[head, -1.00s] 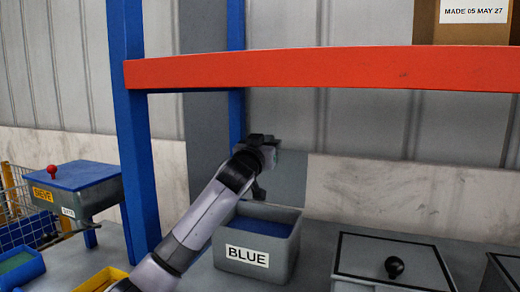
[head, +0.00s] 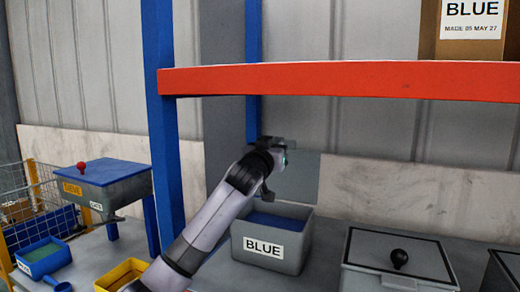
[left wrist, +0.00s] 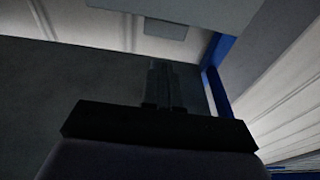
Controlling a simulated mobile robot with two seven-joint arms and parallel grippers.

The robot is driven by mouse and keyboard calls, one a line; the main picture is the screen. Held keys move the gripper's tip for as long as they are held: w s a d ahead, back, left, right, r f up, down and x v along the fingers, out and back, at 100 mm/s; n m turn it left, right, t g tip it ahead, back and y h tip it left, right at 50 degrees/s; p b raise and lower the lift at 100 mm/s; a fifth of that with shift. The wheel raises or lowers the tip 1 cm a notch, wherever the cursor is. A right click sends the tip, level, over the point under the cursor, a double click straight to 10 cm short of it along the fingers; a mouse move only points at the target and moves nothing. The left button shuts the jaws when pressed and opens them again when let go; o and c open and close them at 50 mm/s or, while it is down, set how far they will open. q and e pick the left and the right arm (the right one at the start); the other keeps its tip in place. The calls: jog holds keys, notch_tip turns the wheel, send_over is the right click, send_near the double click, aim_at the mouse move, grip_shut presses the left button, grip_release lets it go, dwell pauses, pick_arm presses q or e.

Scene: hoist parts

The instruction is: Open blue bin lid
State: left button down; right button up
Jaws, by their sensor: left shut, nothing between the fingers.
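The blue bin (head: 293,247) is a grey open-topped box with a white BLUE label, on the bench in the middle of the head view. Blue contents (head: 275,220) show inside it. A flat grey panel (head: 301,181) stands upright behind the bin and looks like its raised lid; my arm hides part of it. My left gripper (head: 284,146) is above the bin's back, by the panel's upper left. Its fingers (left wrist: 163,84) are together and empty in the left wrist view. I cannot tell whether it touches the panel. My right gripper is not in view.
A red shelf beam (head: 340,79) crosses above, with a blue post (head: 163,130) at left. A yellow tray (head: 122,274) and a blue-lidded sieve box (head: 108,172) are left.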

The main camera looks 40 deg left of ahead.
pick_arm(q)
jog(key=r+b+v, duration=0.1)
jog(key=v, duration=0.8)
jog(key=shift+s+r+b, duration=0.15)
jog(key=shift+r+b, duration=0.2)
jog(key=shift+r, duration=0.3)
